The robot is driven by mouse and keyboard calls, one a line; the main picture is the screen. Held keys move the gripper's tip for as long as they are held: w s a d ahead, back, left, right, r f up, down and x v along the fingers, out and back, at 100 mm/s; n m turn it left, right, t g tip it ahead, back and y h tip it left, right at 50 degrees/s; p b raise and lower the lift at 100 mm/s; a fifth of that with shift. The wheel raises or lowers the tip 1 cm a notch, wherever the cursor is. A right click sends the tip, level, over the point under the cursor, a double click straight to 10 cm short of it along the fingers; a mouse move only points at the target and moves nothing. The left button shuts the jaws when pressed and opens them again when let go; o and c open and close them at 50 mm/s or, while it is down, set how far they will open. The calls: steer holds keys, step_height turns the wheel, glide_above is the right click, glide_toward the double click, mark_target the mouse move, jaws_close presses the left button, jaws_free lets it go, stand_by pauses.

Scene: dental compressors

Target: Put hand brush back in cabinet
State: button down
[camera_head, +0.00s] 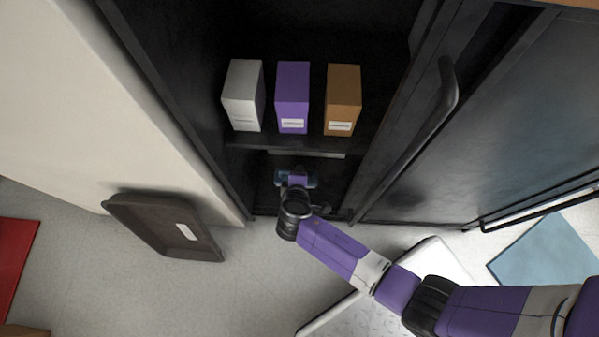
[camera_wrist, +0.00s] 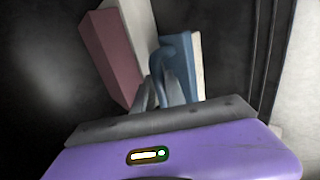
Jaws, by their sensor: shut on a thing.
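The blue hand brush (camera_wrist: 181,62) with pale bristles is held at my gripper in the wrist view. My gripper (camera_wrist: 165,95) is shut on it, with grey fingers around its curved blue handle. In the head view my gripper (camera_head: 297,180) reaches into the lower compartment of the black cabinet (camera_head: 180,75), below the shelf. Small blue parts of the brush (camera_head: 311,179) show beside the gripper there. Most of the brush is hidden from the head view, and I cannot tell whether it touches the cabinet floor.
White (camera_head: 243,96), purple (camera_head: 292,98) and orange (camera_head: 342,99) boxes stand on the shelf above my gripper. A maroon-and-white box (camera_wrist: 112,58) stands behind the brush. A dark tray (camera_head: 165,228) leans at the wall. The cabinet's handled door (camera_head: 440,110) is at the right.

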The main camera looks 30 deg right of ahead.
steer(key=shift+f+b, duration=1)
steer(key=shift+f, duration=0.75)
steer(key=shift+f, duration=0.2)
steer(key=c, duration=1.4)
jaws_free()
steer(key=shift+r, duration=0.1)
steer(key=shift+s+r, duration=0.15)
steer(key=shift+r, duration=0.1)
steer(key=p+v, duration=0.5)
steer(key=v, duration=0.6)
steer(key=shift+s+a+r+p, duration=0.2)
steer(key=shift+s+p, duration=0.05)
steer(key=shift+p, duration=0.1)
